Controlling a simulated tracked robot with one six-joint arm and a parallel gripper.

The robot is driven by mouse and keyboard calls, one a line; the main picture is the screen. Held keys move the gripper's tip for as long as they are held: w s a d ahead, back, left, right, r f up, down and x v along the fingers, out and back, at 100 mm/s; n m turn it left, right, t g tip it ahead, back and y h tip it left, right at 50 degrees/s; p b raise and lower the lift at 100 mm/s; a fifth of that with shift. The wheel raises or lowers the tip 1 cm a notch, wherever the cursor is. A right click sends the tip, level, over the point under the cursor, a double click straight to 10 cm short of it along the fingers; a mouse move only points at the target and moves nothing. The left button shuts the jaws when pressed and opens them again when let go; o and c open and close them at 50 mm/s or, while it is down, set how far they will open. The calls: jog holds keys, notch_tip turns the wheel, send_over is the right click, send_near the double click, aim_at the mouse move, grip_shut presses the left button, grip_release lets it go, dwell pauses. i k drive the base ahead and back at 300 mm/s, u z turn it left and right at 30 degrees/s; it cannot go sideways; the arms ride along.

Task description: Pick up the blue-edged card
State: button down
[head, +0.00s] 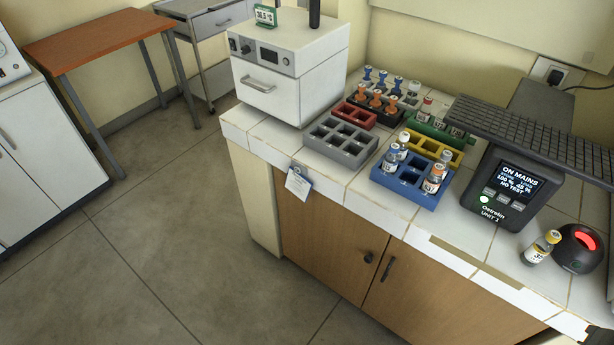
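A small white card with a blue edge (299,182) hangs at the front edge of the white tiled counter (380,207), in front of the wooden cabinet door. It is tilted and has small print that I cannot read. Nothing covers it.
A white incubator (290,65) stands behind the card on the counter, with a green-framed display (265,15) on top. A grey rack (340,143) and a blue rack with vials (411,181) sit to the right. Floor ahead is clear.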

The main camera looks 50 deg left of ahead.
aim_at(298, 185)
jog(key=u, duration=3.1)
jog(key=i, duration=0.65)
jog(key=z, duration=0.05)
